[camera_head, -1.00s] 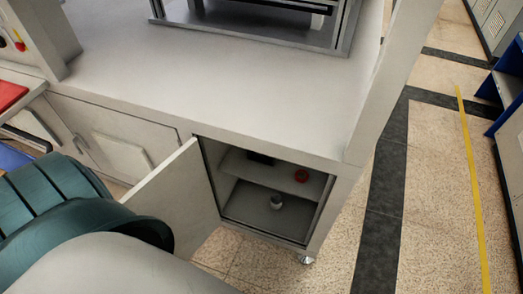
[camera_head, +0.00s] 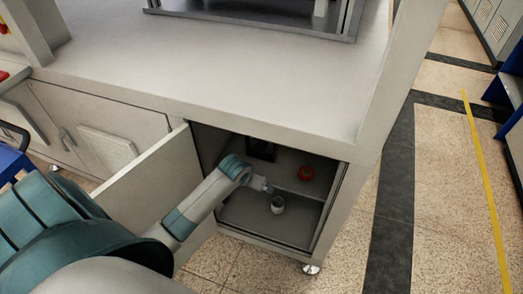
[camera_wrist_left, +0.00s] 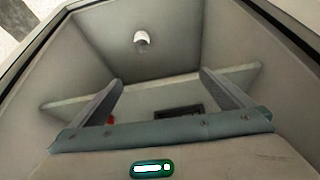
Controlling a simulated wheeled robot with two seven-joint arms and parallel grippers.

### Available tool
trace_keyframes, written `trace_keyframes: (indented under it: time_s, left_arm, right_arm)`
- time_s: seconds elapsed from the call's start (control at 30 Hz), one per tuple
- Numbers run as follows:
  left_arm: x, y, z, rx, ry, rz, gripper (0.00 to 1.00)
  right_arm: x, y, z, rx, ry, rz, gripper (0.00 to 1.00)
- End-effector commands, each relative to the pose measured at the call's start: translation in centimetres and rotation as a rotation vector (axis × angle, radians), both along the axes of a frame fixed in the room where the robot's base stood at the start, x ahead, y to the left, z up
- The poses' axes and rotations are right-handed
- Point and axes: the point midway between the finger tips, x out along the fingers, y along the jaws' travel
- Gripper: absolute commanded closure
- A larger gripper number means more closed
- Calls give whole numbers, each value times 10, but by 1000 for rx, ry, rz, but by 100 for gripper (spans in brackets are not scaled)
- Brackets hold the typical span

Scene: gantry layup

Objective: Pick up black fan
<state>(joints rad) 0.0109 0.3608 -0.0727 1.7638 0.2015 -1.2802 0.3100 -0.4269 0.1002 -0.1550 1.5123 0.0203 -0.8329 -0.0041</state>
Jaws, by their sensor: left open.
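The black fan (camera_head: 261,149) looks like a dark square block at the back left of the upper shelf inside the open cabinet. In the left wrist view a dark rectangular thing (camera_wrist_left: 178,110), likely the fan, shows just beyond the gripper's palm bar and is partly hidden by it. My left gripper (camera_head: 268,187) is at the cabinet opening, in front of the shelf and below and slightly right of the fan. In the wrist view its two fingers (camera_wrist_left: 160,77) are spread wide, with nothing held between them. My right gripper is not in view.
A red round object (camera_head: 305,173) sits on the same shelf (camera_head: 284,181), right of the fan. The open door (camera_head: 150,190) is left of my arm. The worktop (camera_head: 230,75) overhangs the opening.

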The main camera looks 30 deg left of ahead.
Motion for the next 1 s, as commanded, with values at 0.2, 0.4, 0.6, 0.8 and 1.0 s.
trace_keyframes:
  time_s: [0.2, 0.4, 0.6, 0.8, 1.0]
  left_arm:
    - [18, 13, 14, -3, -20, 29, 0]
    - [34, 26, 18, -10, -36, 57, 0]
    - [39, 30, 19, -13, -40, 69, 0]
    - [39, 30, 19, -13, -40, 68, 0]
    - [45, 31, 19, -13, -41, 68, 0]
  right_arm:
    - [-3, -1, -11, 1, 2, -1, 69]
    - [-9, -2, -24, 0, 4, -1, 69]
    - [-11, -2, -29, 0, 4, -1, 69]
    - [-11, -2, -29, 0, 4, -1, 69]
    - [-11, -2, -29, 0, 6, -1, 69]
